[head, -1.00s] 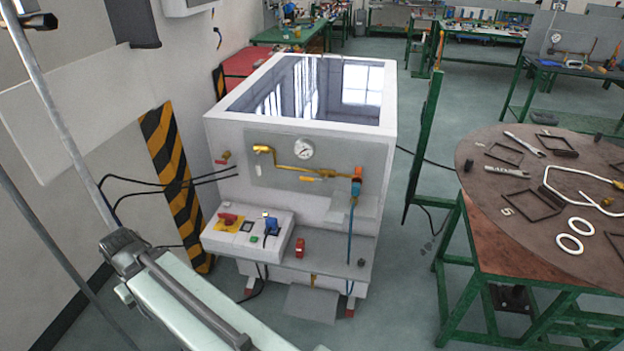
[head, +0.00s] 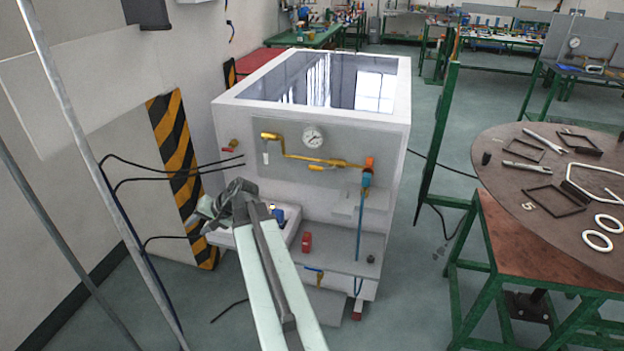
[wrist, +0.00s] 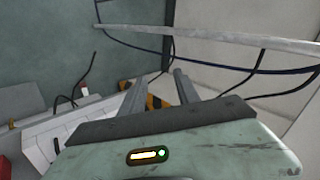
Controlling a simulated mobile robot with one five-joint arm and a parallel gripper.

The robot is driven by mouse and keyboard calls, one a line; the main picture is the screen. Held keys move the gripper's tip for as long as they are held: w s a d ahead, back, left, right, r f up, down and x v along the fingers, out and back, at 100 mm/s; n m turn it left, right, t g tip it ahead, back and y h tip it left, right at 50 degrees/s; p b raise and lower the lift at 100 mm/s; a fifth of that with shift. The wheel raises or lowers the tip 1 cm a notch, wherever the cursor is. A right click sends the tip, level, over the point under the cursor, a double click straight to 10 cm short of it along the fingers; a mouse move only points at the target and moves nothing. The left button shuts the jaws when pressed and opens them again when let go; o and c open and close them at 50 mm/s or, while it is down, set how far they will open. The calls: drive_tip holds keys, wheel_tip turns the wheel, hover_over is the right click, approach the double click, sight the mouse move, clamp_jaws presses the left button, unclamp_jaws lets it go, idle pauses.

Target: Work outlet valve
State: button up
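The white generator cabinet (head: 390,190) has a front panel with a gauge (head: 313,138) and a yellow pipe (head: 292,154). A small valve with an orange handle (head: 318,168) sits under the pipe. A blue and orange fitting (head: 367,172) ends the pipe on the right, with a blue hose below. Another small red-handled valve (head: 231,147) is at the panel's left. I cannot tell which one is the outlet valve. My gripper (head: 207,214) is in front of the control box, left of and below the panel. In the wrist view its fingers (wrist: 158,84) are apart and empty.
The control box (head: 285,217) is partly hidden by my arm. A red object (head: 306,243) stands on the lower ledge. Black cables (head: 150,182) run from the left wall. A round table (head: 550,190) with tools is on the right, and clear floor (head: 405,300) lies between.

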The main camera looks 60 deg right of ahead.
sight(318, 170)
drive_tip(key=s+d+r+m+t+h+b, duration=0.1)
drive_tip(key=s+d+m+t+h+b, duration=0.15)
drive_tip(key=d, duration=0.75)
drive_tip(key=s+d+m+t+h+b, duration=0.15)
drive_tip(key=s+d+m, duration=0.25)
drive_tip(key=d, duration=0.7)
drive_tip(key=s+d+r+m+h, duration=0.1)
drive_tip(key=s+d+m+h, duration=0.1)
drive_tip(key=s+d, duration=0.2)
drive_tip(key=s+d+r+m+t+h+b, duration=0.1)
drive_tip(key=s+d+m+h, duration=0.1)
drive_tip(key=s+d, duration=0.3)
drive_tip(key=s+d+r+m+h+b, duration=0.1)
drive_tip(key=s+d+r+m+h, duration=0.1)
drive_tip(key=s+d, duration=0.3)
drive_tip(key=shift+d+m+t, duration=0.4)
drive_tip(key=shift+d+m, duration=0.35)
drive_tip(key=shift+d, duration=1.1)
drive_tip(key=b+x, duration=0.1)
drive_tip(key=x, duration=0.7)
drive_tip(key=shift+r, duration=0.1)
clamp_jaws()
drive_tip(key=shift+s, duration=0.1)
